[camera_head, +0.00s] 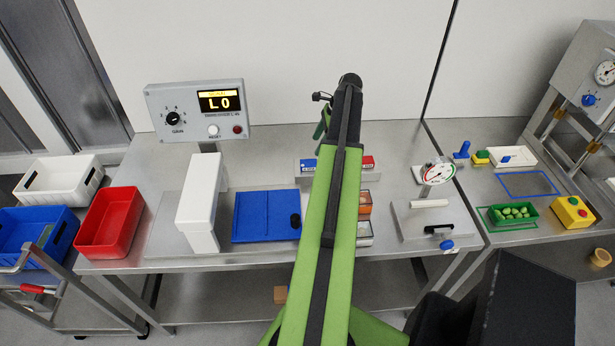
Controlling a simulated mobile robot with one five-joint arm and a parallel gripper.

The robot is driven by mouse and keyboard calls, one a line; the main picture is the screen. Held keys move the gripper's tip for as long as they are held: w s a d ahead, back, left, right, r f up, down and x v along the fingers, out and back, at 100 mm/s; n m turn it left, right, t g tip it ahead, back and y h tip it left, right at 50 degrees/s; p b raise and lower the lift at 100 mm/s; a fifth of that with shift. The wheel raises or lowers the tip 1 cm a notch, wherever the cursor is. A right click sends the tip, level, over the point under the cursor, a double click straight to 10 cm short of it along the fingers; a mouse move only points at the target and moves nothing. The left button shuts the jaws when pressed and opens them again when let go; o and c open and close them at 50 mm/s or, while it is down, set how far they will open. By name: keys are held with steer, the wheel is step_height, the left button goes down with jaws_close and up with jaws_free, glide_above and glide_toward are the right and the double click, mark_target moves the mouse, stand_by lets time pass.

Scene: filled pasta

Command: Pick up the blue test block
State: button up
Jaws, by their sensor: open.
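A small blue piece (462,150) with an upright part stands on the right-hand steel table, beside a small yellow piece (481,157). It looks like the blue test block, but it is too small to be sure. Another small blue piece (505,158) shows at the white tray (520,157) just right of it. My green and black arm rises through the middle of the view. My gripper (321,97) is near the arm's top, small and partly hidden by the arm. It is open, well left of these blue pieces and apart from them.
A machine with a display (200,110), a blue plate (265,216) and a red bin (110,222) are on the left. A dial gauge stand (437,173) stands between my arm and the right table. A green tray (511,222) and yellow button box (573,212) are near.

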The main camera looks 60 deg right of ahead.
steer(key=b, duration=0.3)
glide_above(309, 163)
steer(key=s+d, duration=0.2)
steer(key=f, duration=0.4)
steer(key=shift+w+a+f, duration=0.1)
steer(key=shift+a, duration=0.15)
steer(key=shift+w+f, duration=0.1)
steer(key=b+x, duration=0.4)
steer(key=x, duration=0.1)
steer(key=shift+s+d+f+b, duration=0.1)
steer(key=shift+s+f+b, duration=0.15)
steer(key=shift+b, duration=0.15)
steer(key=shift+w+r, duration=0.1)
steer(key=shift+r, duration=0.1)
steer(key=shift+c, duration=0.2)
steer(key=c, duration=1.4)
steer(key=shift+r+p, duration=0.1)
steer(key=shift+p, duration=0.2)
